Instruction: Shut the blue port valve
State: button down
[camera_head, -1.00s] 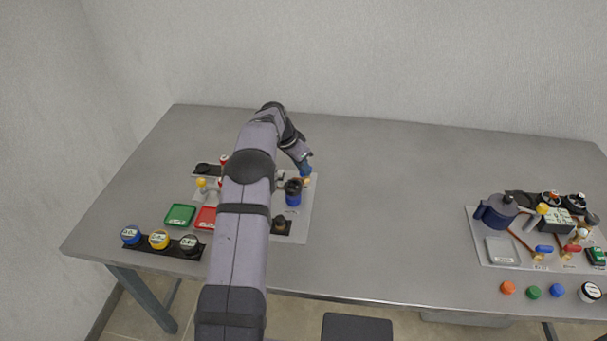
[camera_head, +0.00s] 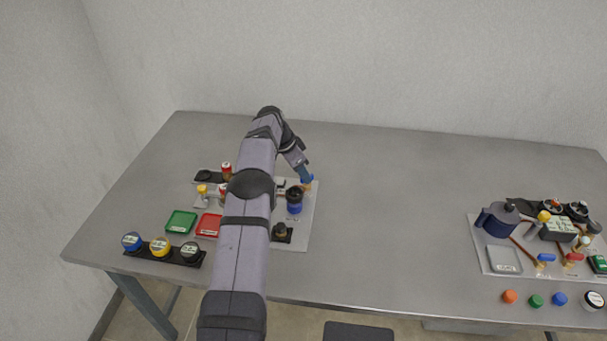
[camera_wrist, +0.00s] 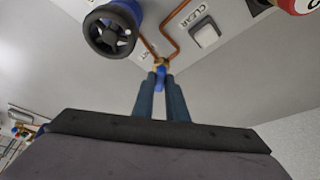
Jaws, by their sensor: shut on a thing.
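The blue port valve has a small brass body (camera_wrist: 162,63) with a blue lever (camera_wrist: 160,79), joined to a copper pipe in the wrist view. My gripper (camera_wrist: 160,84) is shut on the blue lever, with one dark blue finger on each side of it. In the head view my gripper (camera_head: 308,180) is at the right edge of the left grey board (camera_head: 302,232), and it hides most of the valve. The lever's exact angle to the pipe is hard to tell.
A blue cylinder with a black handwheel (camera_wrist: 108,33) stands close beside the valve, left in the wrist view. A button marked CLEAR (camera_wrist: 206,34) is on the other side. A second board (camera_head: 480,222) stands far right; the table (camera_head: 400,200) between is clear.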

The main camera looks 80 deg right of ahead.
jog(key=c, duration=1.8)
grip_release()
jog(key=shift+o, duration=0.2)
jog(key=shift+w+r, duration=0.1)
jog(key=shift+r, duration=0.05)
jog(key=b+v, duration=0.2)
jog(key=v, duration=0.5)
